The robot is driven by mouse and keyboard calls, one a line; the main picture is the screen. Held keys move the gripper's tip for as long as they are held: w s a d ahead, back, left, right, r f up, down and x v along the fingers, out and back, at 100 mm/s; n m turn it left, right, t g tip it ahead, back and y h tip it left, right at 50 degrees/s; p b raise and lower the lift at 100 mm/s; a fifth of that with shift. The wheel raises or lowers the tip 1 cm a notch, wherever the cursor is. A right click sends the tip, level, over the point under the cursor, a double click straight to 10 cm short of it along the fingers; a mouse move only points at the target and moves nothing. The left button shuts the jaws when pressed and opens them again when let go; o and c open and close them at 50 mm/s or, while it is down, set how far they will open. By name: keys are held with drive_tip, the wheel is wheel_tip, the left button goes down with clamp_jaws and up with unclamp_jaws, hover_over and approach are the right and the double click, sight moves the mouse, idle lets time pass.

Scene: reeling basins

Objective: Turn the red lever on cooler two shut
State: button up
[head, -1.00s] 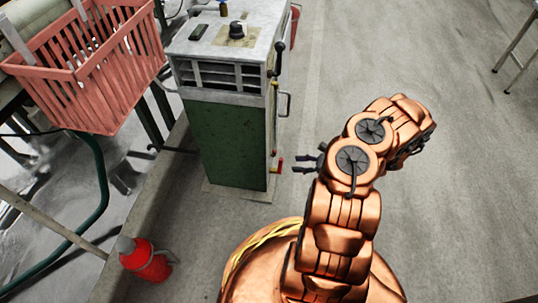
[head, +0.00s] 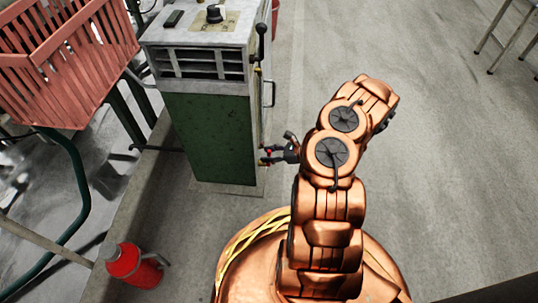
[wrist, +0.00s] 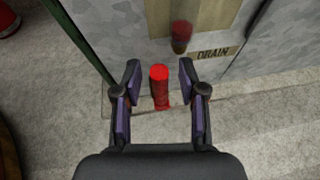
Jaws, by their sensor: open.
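A cooler with a green front (head: 208,138) and pale grey top stands left of my arm; no number on it is readable. Its red lever (wrist: 160,86) sticks out low on the side, near a plate marked DRAIN (wrist: 214,53). In the head view the lever is small and partly hidden by the fingers. My gripper (wrist: 160,68) is open, with one finger on each side of the lever and a gap on both sides. The gripper also shows in the head view (head: 277,150), close against the cooler's lower right side.
A second, blurred red-tipped fitting (wrist: 181,37) sits above the lever in the wrist view. A black-knobbed handle (head: 261,38) is higher on the cooler's side. A red bottle (head: 134,265) and a red basket (head: 62,65) are at left.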

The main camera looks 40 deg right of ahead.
clamp_jaws()
